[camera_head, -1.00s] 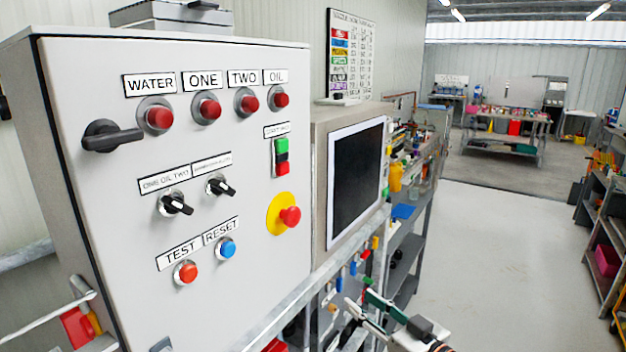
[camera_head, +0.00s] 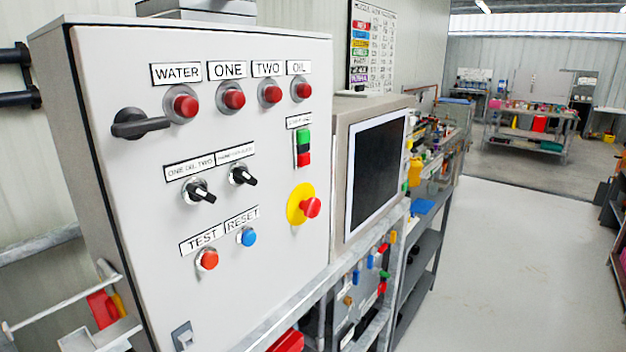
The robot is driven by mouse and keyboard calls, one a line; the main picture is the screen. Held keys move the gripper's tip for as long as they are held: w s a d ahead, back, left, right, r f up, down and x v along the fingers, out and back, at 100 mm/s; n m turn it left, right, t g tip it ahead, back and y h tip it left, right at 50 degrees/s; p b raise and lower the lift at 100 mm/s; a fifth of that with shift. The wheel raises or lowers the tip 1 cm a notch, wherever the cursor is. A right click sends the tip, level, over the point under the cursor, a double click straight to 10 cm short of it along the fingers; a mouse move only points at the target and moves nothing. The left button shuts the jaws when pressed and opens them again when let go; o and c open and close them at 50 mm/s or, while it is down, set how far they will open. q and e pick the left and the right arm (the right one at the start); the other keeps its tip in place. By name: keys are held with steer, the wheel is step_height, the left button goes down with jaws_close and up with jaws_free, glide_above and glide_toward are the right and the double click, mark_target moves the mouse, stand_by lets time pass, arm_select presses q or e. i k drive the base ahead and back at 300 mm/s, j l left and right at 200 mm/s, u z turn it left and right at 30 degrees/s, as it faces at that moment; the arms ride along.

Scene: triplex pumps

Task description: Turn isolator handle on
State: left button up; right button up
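The isolator handle (camera_head: 140,124) is a dark grey lever on a round base at the upper left of the light grey control cabinet's front (camera_head: 130,210). Its lever points right, roughly level. Nothing touches it and nothing hides it. Neither of my grippers shows in the camera_head view.
Red lamps (camera_head: 186,106) sit under the WATER, ONE, TWO and OIL labels. Two black selector knobs (camera_head: 243,176), a red emergency button (camera_head: 310,207) and TEST and RESET buttons sit lower. A dark screen (camera_head: 376,172) stands right of the cabinet. The floor at right (camera_head: 500,270) is clear.

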mark_target(104, 313)
steer(key=k+l+u, duration=0.1)
steer(key=u, duration=0.35)
steer(key=k+l+u, duration=0.15)
steer(key=l+u, duration=0.25)
steer(key=j+u, duration=0.3)
steer(key=u, duration=0.2)
steer(key=i, duration=0.3)
